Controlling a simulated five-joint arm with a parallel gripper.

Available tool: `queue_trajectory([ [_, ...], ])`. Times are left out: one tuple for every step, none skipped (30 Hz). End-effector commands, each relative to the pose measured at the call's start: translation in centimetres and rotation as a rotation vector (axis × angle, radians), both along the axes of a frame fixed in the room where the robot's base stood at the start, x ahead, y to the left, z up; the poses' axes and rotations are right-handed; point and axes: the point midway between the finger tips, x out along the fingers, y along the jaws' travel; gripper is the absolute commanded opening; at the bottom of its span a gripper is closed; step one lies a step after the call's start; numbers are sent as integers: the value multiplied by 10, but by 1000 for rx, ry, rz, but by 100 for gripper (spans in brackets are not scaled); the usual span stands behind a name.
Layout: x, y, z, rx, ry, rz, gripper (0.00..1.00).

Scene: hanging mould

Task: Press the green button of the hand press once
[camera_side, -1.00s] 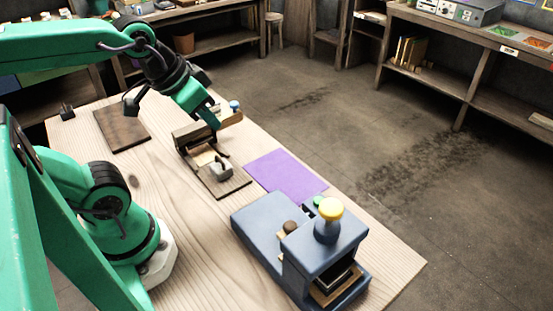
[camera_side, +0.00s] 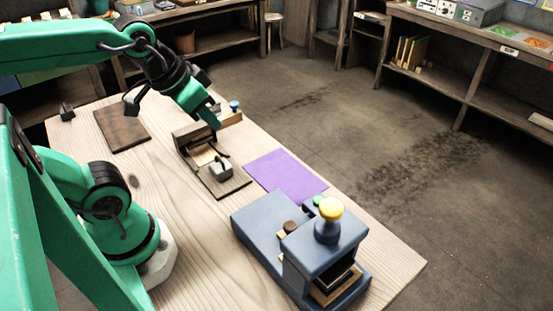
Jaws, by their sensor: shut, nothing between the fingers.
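The blue hand press (camera_side: 258,231) stands at the front right of the table, with a yellow knob (camera_side: 330,208) on its top. A small green button (camera_side: 318,200) shows just behind and left of the yellow knob, partly hidden by it. My gripper (camera_side: 215,134) is shut and empty. It points down over the small wooden fixture at the back of the table, well away from the press. The fingertips are small and dark here, and I cannot tell whether they touch the fixture.
The wooden fixture (camera_side: 232,188) carries a small grey block (camera_side: 221,171). A purple sheet (camera_side: 285,176) lies between fixture and press. A dark brown board (camera_side: 122,130) lies at the back left. A dark knob (camera_side: 290,226) sits on the press. The table's middle is clear.

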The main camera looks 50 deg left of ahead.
Motion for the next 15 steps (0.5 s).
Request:
queue_trajectory([
  [1,0,0,1,0,-4,0],
  [2,-1,0,3,-1,-8,0],
  [3,-1,-1,5,-3,-14,0],
  [5,-2,-1,8,-4,-21,0],
  [6,-2,-2,10,-7,-29,0],
  [9,-3,-2,15,-9,-42,0],
  [12,-4,-3,19,-12,-53,0],
  [15,-5,-4,24,-16,-66,0],
  [19,-7,-5,32,-20,-85,0],
  [22,-8,-6,38,-26,-102,0],
  [26,-10,-7,45,-30,-120,0],
  [32,-12,-9,55,-38,-147,0],
  [36,-14,-10,63,-44,-167,0],
  [40,-16,-12,72,-50,-189,0],
  [47,-19,-14,85,-59,-220,0],
])
